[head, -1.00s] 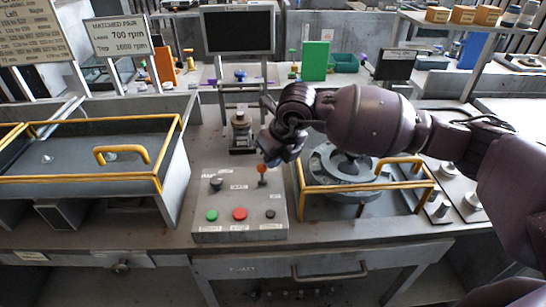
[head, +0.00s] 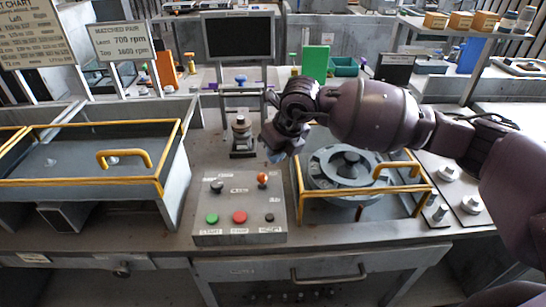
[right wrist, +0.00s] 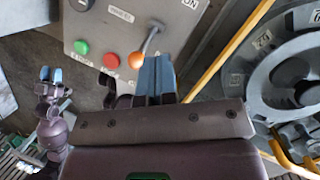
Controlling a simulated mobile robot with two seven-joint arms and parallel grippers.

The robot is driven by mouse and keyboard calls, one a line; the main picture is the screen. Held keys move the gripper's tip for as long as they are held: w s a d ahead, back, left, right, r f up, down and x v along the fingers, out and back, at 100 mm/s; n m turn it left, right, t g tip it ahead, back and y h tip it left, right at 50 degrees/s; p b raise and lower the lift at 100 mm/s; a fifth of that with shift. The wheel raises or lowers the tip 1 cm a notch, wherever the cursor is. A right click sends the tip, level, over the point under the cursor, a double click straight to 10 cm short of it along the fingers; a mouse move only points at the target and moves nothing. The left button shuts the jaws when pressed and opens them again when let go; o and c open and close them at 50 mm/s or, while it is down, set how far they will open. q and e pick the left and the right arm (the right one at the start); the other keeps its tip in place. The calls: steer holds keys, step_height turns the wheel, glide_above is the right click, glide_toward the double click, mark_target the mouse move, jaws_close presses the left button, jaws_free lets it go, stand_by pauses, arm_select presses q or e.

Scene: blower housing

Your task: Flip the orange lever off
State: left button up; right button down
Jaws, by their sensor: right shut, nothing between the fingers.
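The orange lever (head: 263,178) stands on the grey control box (head: 205,228), toward its back right. Its ball knob leans toward the front row of buttons. In the right wrist view the orange knob (right wrist: 137,61) is just left of my blue fingertips, with its grey stalk rising from the box. My right gripper (head: 277,155) is shut and empty, above and just behind the lever. Its fingertips also show in the right wrist view (right wrist: 156,76); whether they touch the knob is unclear. My left gripper (right wrist: 51,76) shows small at the left of that view.
The box also carries a green button (head: 212,218), a red button (head: 240,216) and black knobs. A round blower housing (head: 345,178) with a yellow rail (head: 365,194) stands close on the right. A yellow-railed bin (head: 80,162) is on the left.

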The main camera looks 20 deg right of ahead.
arm_select(q)
steer(key=shift+s+d, duration=0.15)
steer(key=shift+s, duration=0.05)
arm_select(e)
steer(key=s+d+r, duration=0.3)
steer(key=s+r, duration=0.3)
steer(key=r, duration=0.3)
